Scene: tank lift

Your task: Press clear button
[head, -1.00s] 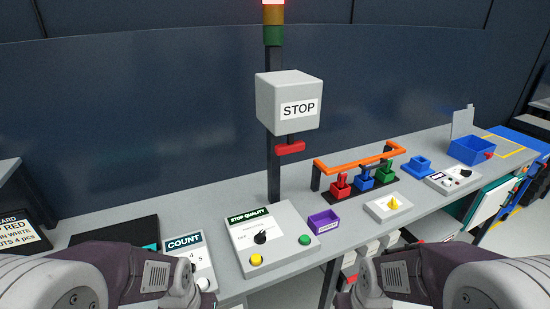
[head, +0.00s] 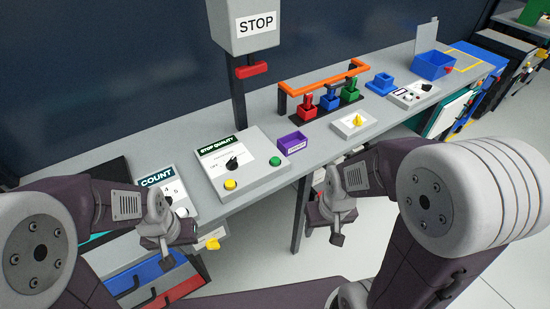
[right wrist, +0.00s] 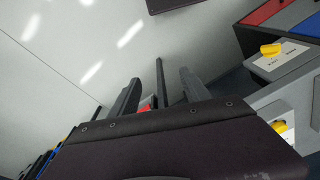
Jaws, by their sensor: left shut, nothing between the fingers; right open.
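No button label reading "clear" is legible. My left gripper (head: 167,250) is shut and empty, in front of the COUNT panel and apart from the buttons. My right gripper (head: 336,236) is open and empty in front of the bench; its fingers show in the right wrist view (right wrist: 158,92).
A STOP box (head: 246,25) with a red bar (head: 252,70) below it is on a post behind the panel. A purple bin (head: 292,142), a panel with a yellow knob (head: 353,123) and an orange rail (head: 325,76) are to the right. Floor in front is clear.

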